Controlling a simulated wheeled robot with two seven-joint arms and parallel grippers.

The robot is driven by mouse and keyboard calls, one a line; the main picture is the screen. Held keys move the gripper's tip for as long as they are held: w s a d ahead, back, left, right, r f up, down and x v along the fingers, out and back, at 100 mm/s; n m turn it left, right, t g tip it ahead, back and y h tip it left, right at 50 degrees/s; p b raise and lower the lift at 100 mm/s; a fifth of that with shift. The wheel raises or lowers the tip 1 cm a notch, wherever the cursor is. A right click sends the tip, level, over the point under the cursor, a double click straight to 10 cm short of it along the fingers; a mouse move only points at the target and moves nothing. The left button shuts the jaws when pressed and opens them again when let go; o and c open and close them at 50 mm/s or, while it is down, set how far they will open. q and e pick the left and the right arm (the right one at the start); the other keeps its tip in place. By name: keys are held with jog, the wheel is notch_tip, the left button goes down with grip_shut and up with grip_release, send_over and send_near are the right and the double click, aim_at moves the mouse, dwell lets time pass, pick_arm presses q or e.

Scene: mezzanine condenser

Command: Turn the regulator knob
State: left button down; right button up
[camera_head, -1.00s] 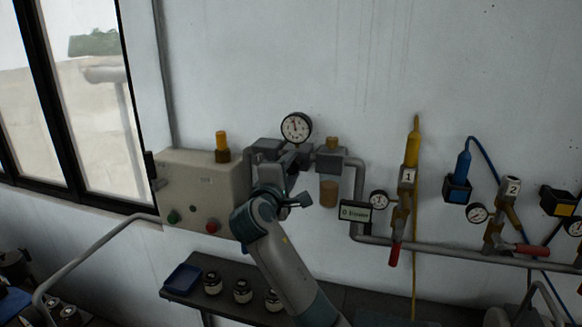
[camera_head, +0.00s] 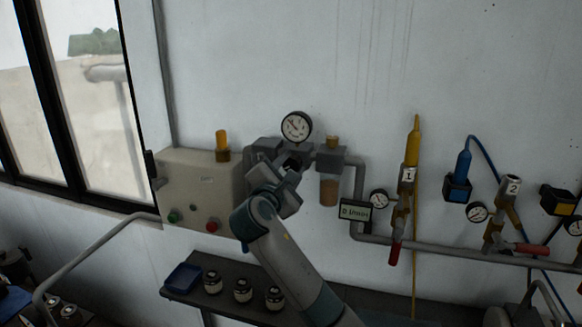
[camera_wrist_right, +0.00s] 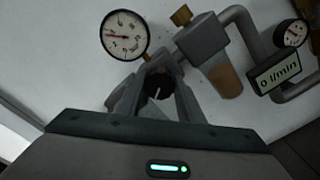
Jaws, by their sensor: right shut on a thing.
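The regulator knob (camera_wrist_right: 158,87) is a round black knob with a pale line on its face. It sits under the white pressure gauge (camera_head: 296,126), which also shows in the right wrist view (camera_wrist_right: 126,35). My right gripper (camera_wrist_right: 160,90) is shut on the knob, with one finger on each side. In the head view my right gripper (camera_head: 291,166) hides most of the regulator body. My left gripper is in neither view.
A beige control box (camera_head: 195,187) stands close left of my gripper. A filter bowl (camera_head: 329,192) and a flow display (camera_head: 356,214) are to the right. A shelf (camera_head: 249,312) with several small jars lies below my arm.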

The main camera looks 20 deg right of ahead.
jog(key=shift+f, duration=0.1)
jog(key=o, duration=1)
jog(key=shift+a, duration=0.1)
jog(key=shift+o, duration=0.2)
jog(key=shift+s+a+b, duration=0.25)
jog(key=shift+s+b, duration=0.1)
jog(key=shift+s, duration=0.05)
jog(key=b+v, duration=0.6)
jog(key=v, duration=1)
jog(key=shift+a+b, duration=0.2)
jog(key=shift+b, duration=0.1)
jog(key=shift+s, duration=0.15)
